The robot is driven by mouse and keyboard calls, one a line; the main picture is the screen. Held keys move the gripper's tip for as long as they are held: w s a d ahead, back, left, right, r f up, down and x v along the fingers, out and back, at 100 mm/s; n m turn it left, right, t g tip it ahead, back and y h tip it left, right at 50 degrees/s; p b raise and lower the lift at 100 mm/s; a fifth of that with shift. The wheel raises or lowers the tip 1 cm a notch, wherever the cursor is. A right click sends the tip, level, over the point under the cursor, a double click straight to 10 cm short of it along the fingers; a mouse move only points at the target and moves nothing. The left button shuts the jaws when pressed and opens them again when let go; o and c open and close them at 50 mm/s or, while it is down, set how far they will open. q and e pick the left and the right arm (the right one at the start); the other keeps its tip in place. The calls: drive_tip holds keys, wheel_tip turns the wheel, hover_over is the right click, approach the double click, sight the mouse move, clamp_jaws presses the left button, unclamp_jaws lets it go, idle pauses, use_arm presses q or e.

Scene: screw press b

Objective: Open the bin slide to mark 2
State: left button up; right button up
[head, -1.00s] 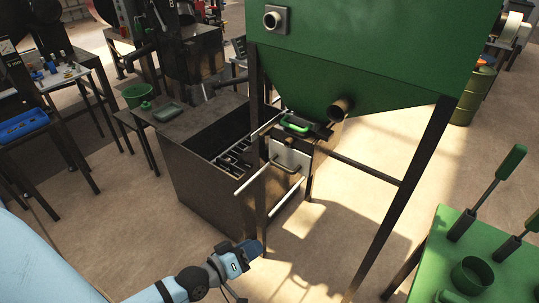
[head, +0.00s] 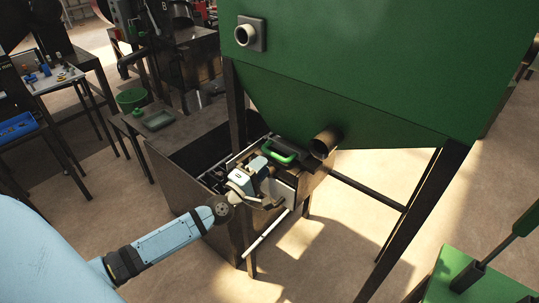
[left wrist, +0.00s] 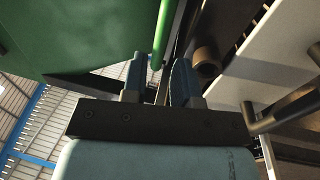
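The green bin (head: 370,90) stands on dark legs, with the slide's green handle (head: 280,155) at its underside. The slide's dark plate (head: 300,152) lies beside the handle; I cannot read any marks. My left gripper (head: 259,165) is just in front of the green handle. In the left wrist view the two blue fingers (left wrist: 160,68) stand apart, with the green handle bar (left wrist: 162,35) at and beyond the gap between their tips. I see no clear contact. My right gripper is not in view.
Below the slide a white plate (head: 283,194) with a dark handle sits close to my gripper; this plate also shows in the left wrist view (left wrist: 272,50). A pipe stub (head: 325,143) juts out to the right. An open dark box (head: 185,185) stands to the left.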

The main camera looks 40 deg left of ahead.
sight(272, 156)
use_arm(q)
drive_tip(key=w, duration=0.4)
drive_tip(key=shift+d+r, duration=0.2)
drive_tip(key=shift+r, duration=0.15)
clamp_jaws()
drive_tip(key=s, duration=0.9)
drive_tip(key=shift+a+p, duration=0.35)
drive_tip(key=shift+a, duration=0.05)
drive_tip(key=shift+s, duration=0.1)
unclamp_jaws()
